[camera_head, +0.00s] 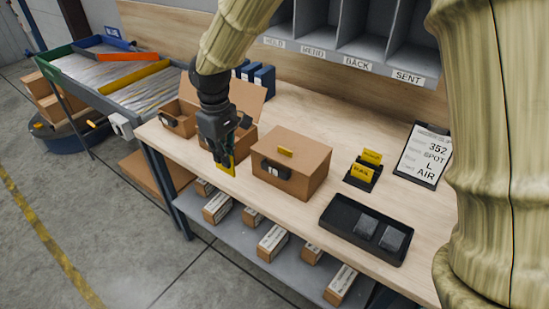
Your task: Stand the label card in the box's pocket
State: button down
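My gripper (229,158) points down near the table's front edge, left of the closed cardboard box. It appears shut on a yellow label card (228,168), which hangs upright below the fingers. The closed box (309,166) stands mid-table with a black pocket (276,170) on its front face. The card is apart from this pocket, to its left. A small yellow patch (285,152) is on the box's top. An open cardboard box (252,97) stands behind my gripper and is partly hidden by it. A smaller open box (180,117) at the left also has a black pocket.
A black holder (361,184) with yellow cards (362,173) stands right of the closed box. A black tray (340,232) with two grey pieces lies in front. A clipboard (424,155) lies at the right. Labelled shelves (345,60) stand behind. Cartons (272,242) sit on the lower shelf.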

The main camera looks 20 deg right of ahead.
jog(key=shift+w+d+f+p, duration=0.25)
jog(key=shift+d+f+p, duration=0.6)
jog(key=shift+d, duration=1.6)
jog(key=shift+w+d+f+p, duration=0.4)
jog(key=shift+d+p, duration=0.8)
jog(key=shift+d, duration=1.2)
jog(key=shift+w+d+f+p, duration=0.15)
jog(key=shift+d+f+p, duration=0.75)
jog(key=shift+d, duration=1.55)
jog(key=shift+a+f, duration=0.1)
jog(key=shift+f, duration=0.2)
jog(key=shift+f, duration=0.15)
jog(key=c, duration=1.6)
grip_release()
jog(key=shift+c, duration=0.2)
